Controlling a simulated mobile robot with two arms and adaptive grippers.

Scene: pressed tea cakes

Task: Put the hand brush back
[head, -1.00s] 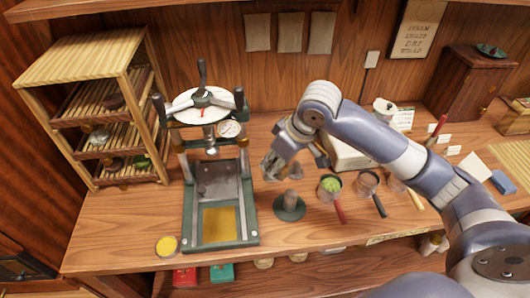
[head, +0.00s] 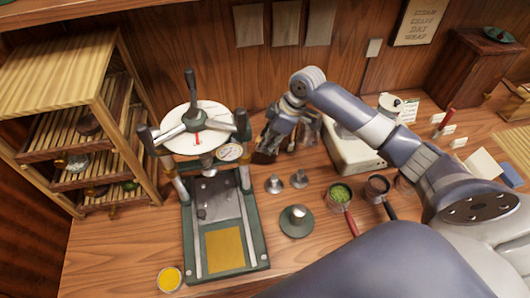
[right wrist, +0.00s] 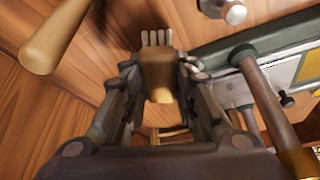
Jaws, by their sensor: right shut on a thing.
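The hand brush (right wrist: 158,72) shows in the right wrist view as a light wooden body with pale bristle tufts at its top end. It sits between the two fingers of my right gripper (right wrist: 160,88), which are shut on it. In the head view my right gripper (head: 268,150) is above the back of the bench, just right of the press; the brush cannot be made out clearly there. My left gripper is in neither view.
The press (head: 225,215) stands close left of the gripper. Two small metal pieces (head: 274,184) and a green-based weight (head: 297,222) stand in front. A strainer with green leaves (head: 340,193) and a white box (head: 352,150) are to the right. A slatted rack (head: 60,70) stands left.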

